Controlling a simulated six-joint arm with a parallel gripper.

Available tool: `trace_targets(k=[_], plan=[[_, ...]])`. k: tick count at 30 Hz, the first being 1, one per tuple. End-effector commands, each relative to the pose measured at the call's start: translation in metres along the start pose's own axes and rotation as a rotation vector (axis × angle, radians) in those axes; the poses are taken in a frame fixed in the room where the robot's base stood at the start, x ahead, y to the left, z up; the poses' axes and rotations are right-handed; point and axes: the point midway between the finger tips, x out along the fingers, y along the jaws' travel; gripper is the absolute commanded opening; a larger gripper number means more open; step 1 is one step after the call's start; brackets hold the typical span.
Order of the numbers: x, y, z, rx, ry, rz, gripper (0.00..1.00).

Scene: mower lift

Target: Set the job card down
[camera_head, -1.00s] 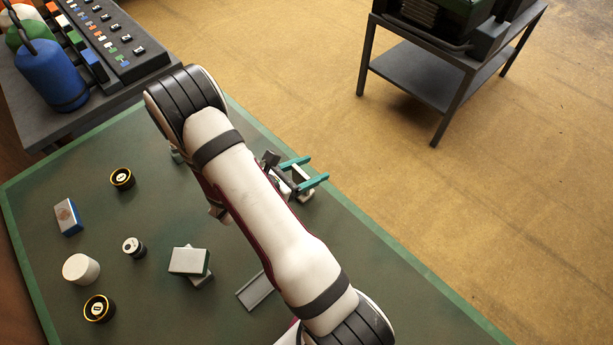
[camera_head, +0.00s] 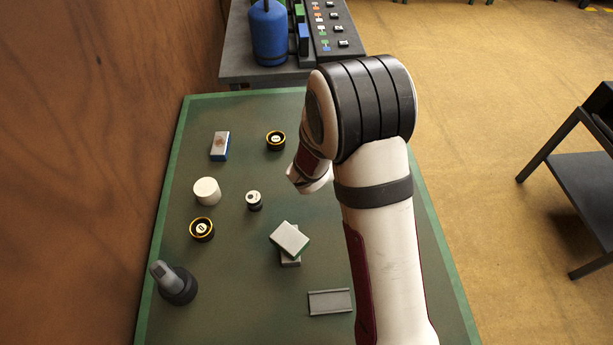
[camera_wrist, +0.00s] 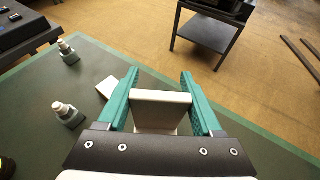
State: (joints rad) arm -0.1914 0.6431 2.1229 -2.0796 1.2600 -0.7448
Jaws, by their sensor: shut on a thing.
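My gripper (camera_wrist: 160,78) shows in the wrist view with its two teal fingers on either side of a cream, flat, card-like piece (camera_wrist: 161,112). I take this piece for the job card; its front edge faces me and no print shows. The fingers are shut on it, and it is held over the green-topped bench (camera_wrist: 98,65). How high it is above the bench I cannot tell. In the head view my arm hides the gripper and the card.
A white flat piece (camera_wrist: 107,87) and two grey-based fittings (camera_wrist: 67,113) (camera_wrist: 68,52) stand left of the gripper. A two-box stack (camera_head: 290,238), a grey tray (camera_head: 330,302), a white cylinder (camera_head: 206,191) and black-gold rings (camera_head: 276,140) (camera_head: 202,229) sit on the bench.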

Motion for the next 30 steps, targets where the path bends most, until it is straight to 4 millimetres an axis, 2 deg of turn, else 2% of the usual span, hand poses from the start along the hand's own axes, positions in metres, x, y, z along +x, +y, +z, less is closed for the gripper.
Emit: trace_targets(k=[1, 3, 9, 18, 22, 27, 30], plan=[[-0.009, 0.022, -0.002, -0.026, -0.001, 0.063, 0.11], [-0.021, 0.048, -0.005, -0.063, -0.005, 0.14, 0.11], [-0.04, 0.086, -0.015, -0.11, -0.011, 0.239, 0.11], [-0.066, 0.155, -0.083, -0.111, -0.012, 0.241, 0.11], [-0.072, 0.171, -0.099, -0.111, -0.011, 0.239, 0.11], [-0.062, 0.173, -0.128, -0.113, -0.011, 0.237, 0.11], [-0.058, 0.173, -0.138, -0.11, -0.011, 0.237, 0.11]])
